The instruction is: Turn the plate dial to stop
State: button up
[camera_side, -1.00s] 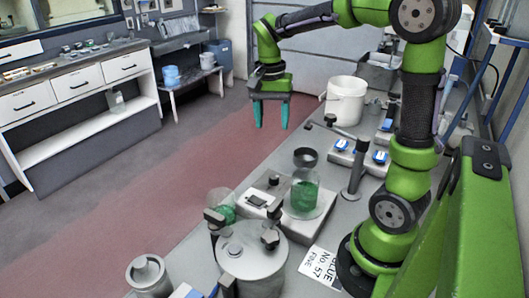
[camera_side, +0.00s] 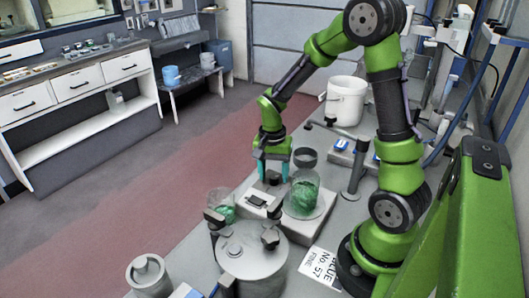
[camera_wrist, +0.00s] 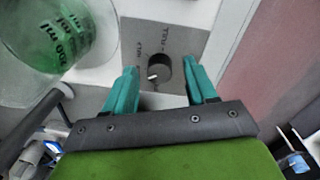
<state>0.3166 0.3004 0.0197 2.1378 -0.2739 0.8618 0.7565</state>
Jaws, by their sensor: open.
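The plate dial is a dark round knob (camera_wrist: 158,68) with a white mark, on a grey square panel with lettering around it, in the wrist view. In the side view the dial (camera_side: 272,178) is a small dark spot on the pale hotplate unit (camera_side: 300,229). My gripper (camera_wrist: 163,82) is open, with teal fingers to the left and right of the dial in the wrist view. In the side view my gripper (camera_side: 273,178) is low over the unit's dial end. I cannot tell whether either finger touches the knob.
A glass beaker of green contents (camera_side: 303,193) stands on the plate close by; it also shows in the wrist view (camera_wrist: 50,35). Another green-filled beaker (camera_side: 222,205), a lidded metal pot (camera_side: 250,250) and a stand (camera_side: 353,178) are near. A white bucket (camera_side: 345,100) stands behind.

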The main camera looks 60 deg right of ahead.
jog(key=shift+f, duration=0.25)
grip_shut()
jog(key=shift+n, duration=0.4)
jog(key=n, duration=0.5)
jog(key=shift+n, duration=0.3)
jog(key=n, duration=0.5)
jog(key=shift+r, duration=0.1)
jog(key=shift+n+t, duration=0.3)
jog(key=shift+n, duration=0.1)
